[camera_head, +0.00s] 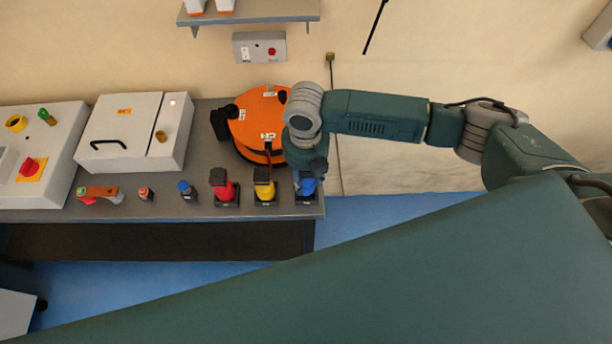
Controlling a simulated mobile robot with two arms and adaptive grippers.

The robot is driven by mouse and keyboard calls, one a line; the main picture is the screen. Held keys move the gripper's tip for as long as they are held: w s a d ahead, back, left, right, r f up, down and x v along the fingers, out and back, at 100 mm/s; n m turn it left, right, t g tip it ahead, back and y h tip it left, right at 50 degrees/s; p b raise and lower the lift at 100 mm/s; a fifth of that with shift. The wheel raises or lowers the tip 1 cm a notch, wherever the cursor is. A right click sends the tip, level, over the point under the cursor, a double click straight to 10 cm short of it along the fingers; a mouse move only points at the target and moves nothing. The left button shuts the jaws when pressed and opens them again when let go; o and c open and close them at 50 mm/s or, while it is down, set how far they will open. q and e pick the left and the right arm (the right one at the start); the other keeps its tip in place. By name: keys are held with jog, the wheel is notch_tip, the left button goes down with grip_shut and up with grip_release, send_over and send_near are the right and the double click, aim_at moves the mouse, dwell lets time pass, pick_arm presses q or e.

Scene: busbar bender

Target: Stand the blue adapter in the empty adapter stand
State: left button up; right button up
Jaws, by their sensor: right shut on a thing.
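The blue adapter (307,186) is at the right end of the bench, directly below my right gripper (305,174). My right gripper points down and is shut on the blue adapter, with its fingers largely hidden by my own wrist. The adapter is over or in a dark adapter stand (308,201), the rightmost in the row. I cannot tell from this angle whether it is seated in the stand. My left gripper is not in view.
The red adapter (222,186) and yellow adapter (265,189) stand in dark stands to the left. A small blue-topped item (186,187) is further left. An orange round machine (258,125) is close behind my gripper. The bench edge (323,208) is just right of the stand.

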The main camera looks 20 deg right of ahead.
aim_at(306, 184)
jog(key=shift+f+b, duration=0.65)
jog(key=shift+f, duration=1)
jog(key=o, duration=1.4)
jog(key=shift+c, duration=0.2)
jog(key=shift+r, duration=0.1)
notch_tip(306, 184, up, 12)
jog(key=shift+s, duration=0.1)
